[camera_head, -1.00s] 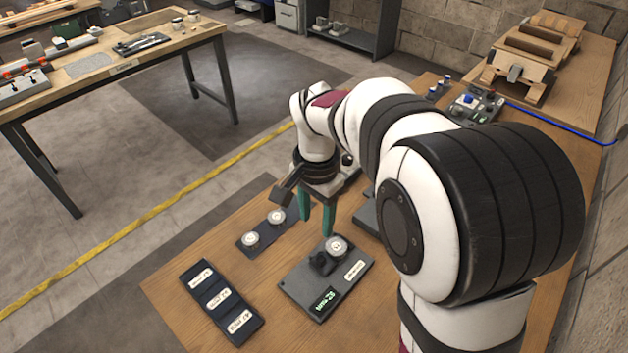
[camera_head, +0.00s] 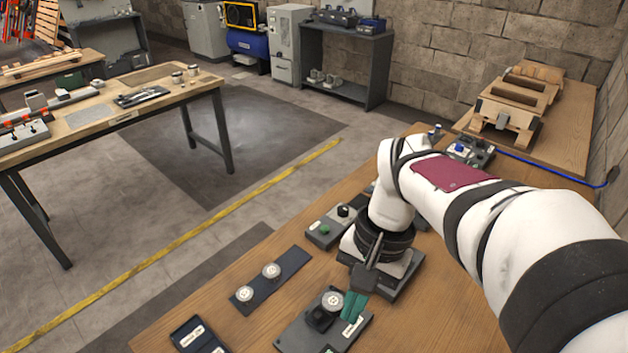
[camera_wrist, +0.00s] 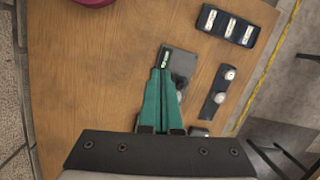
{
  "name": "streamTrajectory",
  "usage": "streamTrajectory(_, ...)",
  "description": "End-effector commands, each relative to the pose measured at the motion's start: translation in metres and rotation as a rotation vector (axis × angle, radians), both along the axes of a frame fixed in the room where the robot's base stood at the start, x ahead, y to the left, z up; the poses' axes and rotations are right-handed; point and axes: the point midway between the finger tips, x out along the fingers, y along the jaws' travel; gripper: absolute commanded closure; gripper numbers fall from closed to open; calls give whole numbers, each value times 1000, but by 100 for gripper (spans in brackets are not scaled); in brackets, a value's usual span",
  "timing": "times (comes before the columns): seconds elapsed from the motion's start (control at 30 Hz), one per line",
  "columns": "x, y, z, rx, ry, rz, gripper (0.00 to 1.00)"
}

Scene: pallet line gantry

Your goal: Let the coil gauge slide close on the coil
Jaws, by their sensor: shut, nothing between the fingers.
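The coil gauge (camera_head: 297,335) is a dark flat box near the table's front edge, cut off at the bottom of the head view. A silver coil (camera_head: 332,300) sits on it, beside the black slide block (camera_head: 320,318); I cannot tell whether they touch. My gripper (camera_head: 352,306) has green fingers, shut together and empty, just right of the coil, over or near the gauge's right side. In the wrist view the shut fingers (camera_wrist: 163,62) point at the gauge (camera_wrist: 184,60) and hide part of it, including most of its coil.
A dark strip (camera_head: 292,262) holds two more silver coils (camera_head: 271,270) left of the gauge. A dark tray with white labels (camera_head: 183,325) lies at the table's front left. A box with a green button (camera_head: 322,231) stands behind. Bare wood lies between strip and gauge.

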Motion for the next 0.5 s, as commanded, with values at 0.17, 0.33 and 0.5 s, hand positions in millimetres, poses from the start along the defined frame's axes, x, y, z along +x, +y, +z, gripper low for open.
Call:
streamTrajectory(0.17, 126, -23, -50, 24, 118, -102, 100)
streamTrajectory(0.33, 180, -38, -107, 40, 179, -162, 100)
streamTrajectory(0.5, 189, -40, -128, 44, 195, -177, 100)
